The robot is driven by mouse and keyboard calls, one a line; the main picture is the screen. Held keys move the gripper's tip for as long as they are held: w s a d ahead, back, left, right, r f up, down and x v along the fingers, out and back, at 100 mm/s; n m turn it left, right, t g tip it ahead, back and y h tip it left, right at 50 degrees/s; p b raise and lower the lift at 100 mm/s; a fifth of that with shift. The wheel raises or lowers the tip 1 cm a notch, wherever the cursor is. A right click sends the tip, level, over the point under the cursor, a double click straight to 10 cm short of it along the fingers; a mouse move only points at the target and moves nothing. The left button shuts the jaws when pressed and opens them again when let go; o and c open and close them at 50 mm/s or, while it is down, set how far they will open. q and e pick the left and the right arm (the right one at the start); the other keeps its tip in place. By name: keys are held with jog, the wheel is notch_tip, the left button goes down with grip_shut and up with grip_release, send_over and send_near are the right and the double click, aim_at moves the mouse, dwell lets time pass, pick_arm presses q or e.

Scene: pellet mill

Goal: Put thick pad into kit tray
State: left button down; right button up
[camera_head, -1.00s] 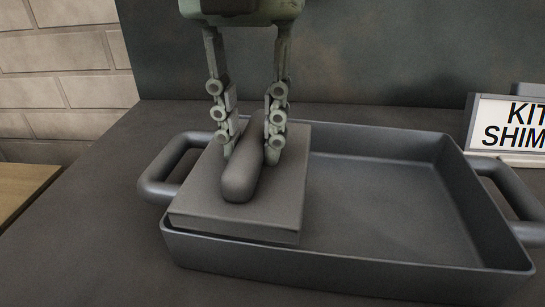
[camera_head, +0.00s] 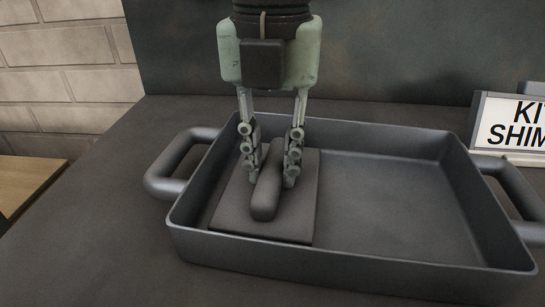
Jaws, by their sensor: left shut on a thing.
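The thick pad (camera_head: 228,212) is a dark grey square block with a rounded bar handle (camera_head: 264,199) on top. It is inside the left part of the kit tray (camera_head: 340,262), below the rim and close to the left wall. Whether its underside touches the tray floor cannot be seen. My left gripper (camera_head: 272,176) comes down from above and is shut on the pad's handle, one finger on each side. The tray is a grey rectangular pan with a loop handle at each end. My right gripper is not in view.
The right part of the tray floor (camera_head: 400,205) is bare. A sign (camera_head: 510,125) with partly cut-off lettering stands behind the tray at the right. The dark tabletop (camera_head: 95,240) is clear at the left. A dark wall panel rises behind.

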aim_at(272, 163)
pick_arm(q)
jog(key=shift+f, duration=0.1)
jog(key=c, duration=1.6)
grip_release()
jog(key=shift+o, duration=1.4)
jog(key=shift+r, duration=0.75)
notch_tip(272, 163, up, 11)
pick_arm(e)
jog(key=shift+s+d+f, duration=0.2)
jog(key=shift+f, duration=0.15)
